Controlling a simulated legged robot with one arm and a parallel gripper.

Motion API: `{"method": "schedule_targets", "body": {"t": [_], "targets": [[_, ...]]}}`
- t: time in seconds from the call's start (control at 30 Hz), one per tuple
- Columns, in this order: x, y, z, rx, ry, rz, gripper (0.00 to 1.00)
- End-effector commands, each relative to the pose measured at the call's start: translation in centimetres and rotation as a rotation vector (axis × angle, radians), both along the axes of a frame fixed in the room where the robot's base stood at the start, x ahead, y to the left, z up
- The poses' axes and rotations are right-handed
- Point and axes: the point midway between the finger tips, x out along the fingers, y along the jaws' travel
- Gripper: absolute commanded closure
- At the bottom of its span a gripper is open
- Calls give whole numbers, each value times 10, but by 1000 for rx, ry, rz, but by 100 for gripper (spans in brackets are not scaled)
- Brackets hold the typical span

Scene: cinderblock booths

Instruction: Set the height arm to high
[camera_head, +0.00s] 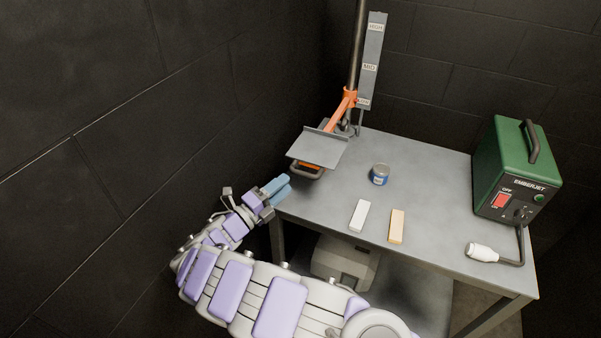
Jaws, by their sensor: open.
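The orange height arm (343,107) is on a dark vertical pole (357,45) at the back of the table. Its collar sits low on the pole, beside the lowest label of a grey scale plate (372,60). My gripper (277,188) has light blue fingers and is open at the table's left front corner, in front of and below the plate. It appears empty.
Dark block walls close in the left and back. A grey box (345,262) is under the table.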

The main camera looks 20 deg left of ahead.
Motion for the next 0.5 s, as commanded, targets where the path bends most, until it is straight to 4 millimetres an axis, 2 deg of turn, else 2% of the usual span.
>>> {"method": "schedule_targets", "body": {"t": [0.03,0.17,0.3,0.5], "targets": [[10,-10,2,2,-3,-5,58],[32,-23,9,6,-5,-7,58],[52,-27,9,-1,-3,-4,58],[69,-27,10,-5,-1,1,58]]}}
